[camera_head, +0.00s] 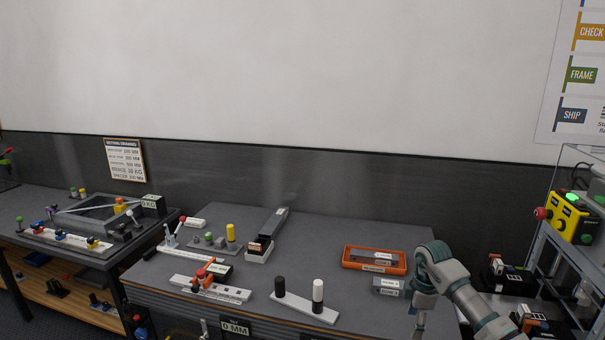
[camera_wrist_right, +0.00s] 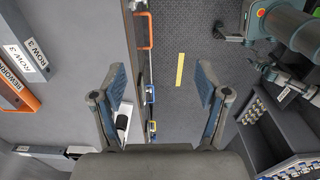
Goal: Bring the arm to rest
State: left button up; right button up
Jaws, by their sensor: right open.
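My right arm (camera_head: 455,285) comes in from the lower right in the head view, bent over the right end of the grey workbench (camera_head: 355,225). Its gripper (camera_head: 418,322) hangs down at the bench's front right, partly cut off by the picture's bottom edge. In the right wrist view the two fingers of this gripper (camera_wrist_right: 158,85) are spread apart with nothing between them. They point past the bench edge, over the dark floor (camera_wrist_right: 180,110). My left gripper does not show in the head view.
An orange tray (camera_head: 347,262) and a grey labelled block (camera_head: 388,287) lie just left of my right arm. A stand with black and white posts (camera_head: 305,307) is nearer the front. A metal rack with a yellow control box (camera_head: 570,217) stands at the right.

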jog(key=a+f+n+t+y, duration=0.1)
jog(key=a+f+t+y, duration=0.5)
jog(key=a+f+y, duration=1.45)
jog(key=s+d+f+m+t+h, duration=0.2)
jog(key=s+d+f+m+h, duration=0.25)
jog(key=f, duration=0.75)
jog(key=s+d+f+m+t+h, duration=0.1)
jog(key=s+f+m+h, duration=0.45)
jog(key=f, duration=0.55)
jog(key=s+d+f+m+t+h, duration=0.2)
jog(key=s+f+h, duration=0.5)
jog(key=f, duration=0.5)
jog(key=s+d+f+g+h, duration=0.1)
jog(key=s+f+g, duration=0.2)
jog(key=s, duration=0.8)
jog(key=s+d+f+m+g+h, duration=0.1)
jog(key=s+d+f+g, duration=0.1)
jog(key=s+f, duration=0.5)
jog(key=s+d+f+m+g+h, duration=0.1)
jog(key=s+f+g, duration=0.3)
jog(key=s, duration=1.2)
jog(key=shift+d+f+g+h, duration=0.3)
jog(key=shift+d+f+h, duration=0.1)
jog(key=shift+d, duration=0.35)
